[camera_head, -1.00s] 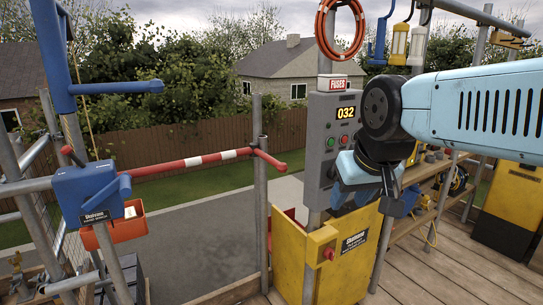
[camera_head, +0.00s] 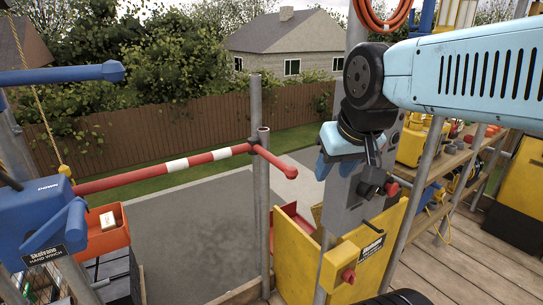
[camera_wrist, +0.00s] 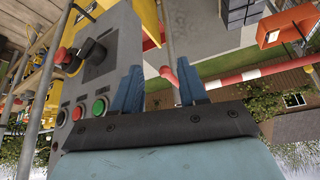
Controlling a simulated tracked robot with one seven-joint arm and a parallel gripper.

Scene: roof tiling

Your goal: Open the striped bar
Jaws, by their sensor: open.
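The striped bar (camera_head: 178,165) is red with white bands and spans the gap at the scaffold edge, close to level. Its right end meets a grey upright post and has a short red handle (camera_head: 273,160) sticking out toward me. My gripper (camera_head: 325,165) is open and empty, to the right of the handle and apart from it, in front of the grey control box. In the wrist view my gripper's two blue fingers (camera_wrist: 160,90) are spread, with the striped bar (camera_wrist: 240,76) and its handle (camera_wrist: 168,73) beyond them.
The grey control box (camera_wrist: 100,70) with buttons is close beside my gripper. A yellow panel (camera_head: 345,255) stands below it. A blue hand winch (camera_head: 35,225) and an orange tray (camera_head: 107,232) are at left. Open space shows beyond the bar.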

